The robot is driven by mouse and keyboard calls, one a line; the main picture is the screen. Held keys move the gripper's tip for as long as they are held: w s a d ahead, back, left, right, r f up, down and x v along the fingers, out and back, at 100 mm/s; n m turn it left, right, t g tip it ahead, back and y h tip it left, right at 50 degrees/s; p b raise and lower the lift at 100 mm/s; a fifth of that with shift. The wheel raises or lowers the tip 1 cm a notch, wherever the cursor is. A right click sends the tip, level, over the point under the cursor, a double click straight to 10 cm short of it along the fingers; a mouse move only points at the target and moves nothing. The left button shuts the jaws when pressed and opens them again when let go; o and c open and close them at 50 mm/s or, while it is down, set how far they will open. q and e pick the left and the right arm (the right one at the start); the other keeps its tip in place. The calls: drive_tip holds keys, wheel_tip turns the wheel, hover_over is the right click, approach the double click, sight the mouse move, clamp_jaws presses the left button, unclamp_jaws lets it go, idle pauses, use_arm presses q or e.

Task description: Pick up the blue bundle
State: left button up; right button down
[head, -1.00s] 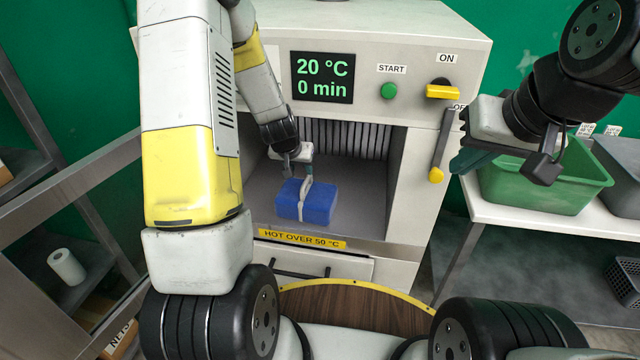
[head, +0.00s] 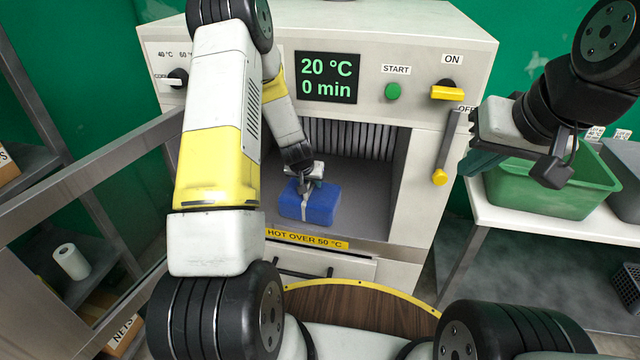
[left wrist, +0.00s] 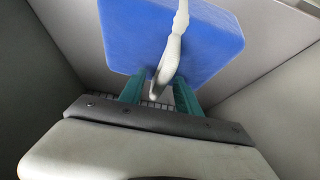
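The blue bundle (head: 318,204), tied with a white band (head: 304,207), lies on the floor of the open machine chamber. My left gripper (head: 304,187) is down at the bundle's top, by the band. In the left wrist view the blue bundle (left wrist: 205,45) is close ahead, and the two teal fingers of my left gripper (left wrist: 159,85) stand apart. The white band (left wrist: 170,62) passes between them with gaps on both sides. The fingertips end at the bundle's edge; whether they touch it is unclear. My right gripper (head: 484,160) hangs empty right of the machine, its finger gap unclear.
The machine (head: 425,160) has side walls and a front sill around the chamber. Its display (head: 326,77) reads 20 °C, 0 min. A yellow lever (head: 447,93) is at ON. A green bin (head: 540,195) stands on the right table, near my right gripper.

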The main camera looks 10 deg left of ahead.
use_arm(q)
clamp_jaws()
drive_tip(key=shift+r, duration=0.1)
idle(1.2)
